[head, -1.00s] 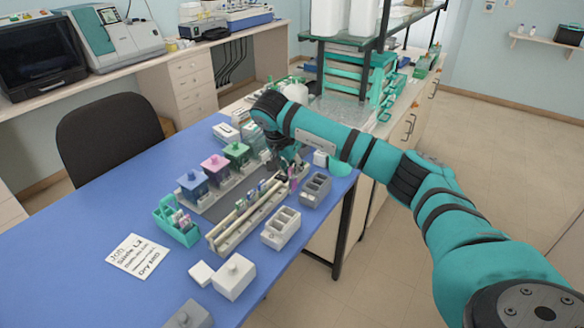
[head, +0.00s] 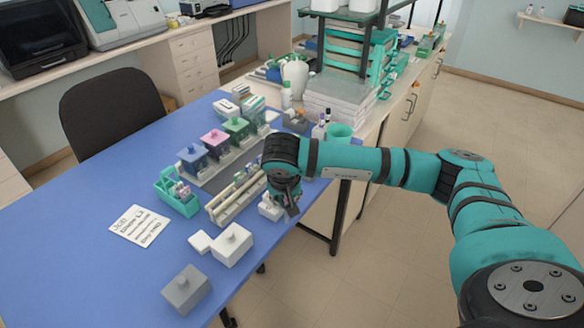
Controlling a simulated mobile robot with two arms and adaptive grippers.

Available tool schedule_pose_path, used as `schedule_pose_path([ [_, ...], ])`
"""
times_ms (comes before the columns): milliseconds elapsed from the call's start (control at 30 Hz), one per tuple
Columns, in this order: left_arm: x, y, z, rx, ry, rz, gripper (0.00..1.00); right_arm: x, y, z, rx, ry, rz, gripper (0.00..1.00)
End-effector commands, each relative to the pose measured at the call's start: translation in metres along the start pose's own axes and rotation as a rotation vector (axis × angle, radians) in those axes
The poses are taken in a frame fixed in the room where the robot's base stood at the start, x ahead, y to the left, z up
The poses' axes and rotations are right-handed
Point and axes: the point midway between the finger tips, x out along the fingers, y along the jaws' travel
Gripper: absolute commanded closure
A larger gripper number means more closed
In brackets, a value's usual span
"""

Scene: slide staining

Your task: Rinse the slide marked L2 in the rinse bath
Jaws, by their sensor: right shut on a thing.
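My right gripper (head: 289,202) is shut and points down over the white compartment box (head: 267,210) near the table's right edge. It holds a slide too small to make out clearly; any mark on it cannot be read. The gripper hides part of the white box, so I cannot tell whether the slide is inside it. Which vessel is the rinse bath is not labelled legibly. A teal holder (head: 188,207) carries several slides at the left. My left gripper is not in view.
Blue (head: 194,160), pink (head: 215,143) and green (head: 236,128) jars stand behind a pale railed rack (head: 222,222). The blue table (head: 80,265) is clear at front left.

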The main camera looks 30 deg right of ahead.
Motion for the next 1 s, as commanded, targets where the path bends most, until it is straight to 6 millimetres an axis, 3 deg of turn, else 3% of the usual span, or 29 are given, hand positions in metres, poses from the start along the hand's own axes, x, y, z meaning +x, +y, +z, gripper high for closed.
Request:
schedule_pose_path([
  [33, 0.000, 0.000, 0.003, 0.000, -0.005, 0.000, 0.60, 0.001, -0.001, 0.022, -0.073, -0.005, -0.028, 1.00],
  [200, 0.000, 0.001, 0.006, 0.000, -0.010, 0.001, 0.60, 0.004, -0.010, 0.083, -0.301, -0.005, -0.124, 1.00],
  [500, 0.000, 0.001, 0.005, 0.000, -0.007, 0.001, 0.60, 0.007, -0.020, 0.158, -0.582, -0.004, -0.242, 1.00],
  [1000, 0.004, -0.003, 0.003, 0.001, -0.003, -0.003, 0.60, 0.012, -0.020, 0.160, -0.584, -0.002, -0.242, 1.00],
])
